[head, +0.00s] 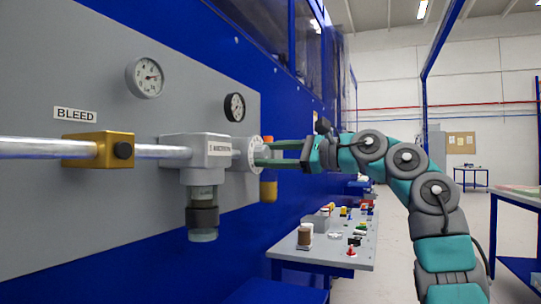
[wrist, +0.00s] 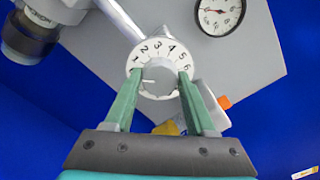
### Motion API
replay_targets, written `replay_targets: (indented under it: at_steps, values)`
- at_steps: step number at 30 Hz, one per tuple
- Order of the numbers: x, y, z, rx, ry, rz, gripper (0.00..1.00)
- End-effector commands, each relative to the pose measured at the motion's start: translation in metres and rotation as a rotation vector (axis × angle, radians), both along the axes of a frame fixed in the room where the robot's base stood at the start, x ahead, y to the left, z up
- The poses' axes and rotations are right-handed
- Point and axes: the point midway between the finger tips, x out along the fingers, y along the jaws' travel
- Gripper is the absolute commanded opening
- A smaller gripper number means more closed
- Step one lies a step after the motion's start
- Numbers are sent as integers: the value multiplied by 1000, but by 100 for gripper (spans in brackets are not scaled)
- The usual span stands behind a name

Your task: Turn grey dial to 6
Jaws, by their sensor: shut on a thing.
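The grey dial (wrist: 160,66) is a round knob on a white scale ring numbered 1 to 6 in the wrist view. A pale pointer mark on it points left, just below the 1; the 6 is on the right. In the head view the dial (head: 251,153) sits at the right end of the grey valve body (head: 199,150). My gripper (wrist: 160,76) is shut on the dial, with one green finger on each side. It reaches in from the right in the head view (head: 268,154). The fingertips partly cover the knob's sides.
Two gauges (head: 145,77) (head: 234,107) are on the grey panel above the valve. A brass block (head: 97,149) sits on the pipe under a BLEED label. An orange-capped part (head: 268,187) hangs close below my fingers. A bench (head: 350,244) with small items stands beyond.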

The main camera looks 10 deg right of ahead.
Motion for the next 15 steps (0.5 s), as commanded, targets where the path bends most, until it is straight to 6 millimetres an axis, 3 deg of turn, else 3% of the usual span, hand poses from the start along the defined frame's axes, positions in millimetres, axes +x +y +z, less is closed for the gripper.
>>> replay_targets:
  at_steps: [4, 15]
  values:
    - [0, 0, 0, 0, 0, 0, 0]
    - [-1, 1, 0, 38, 53, 1, 0]
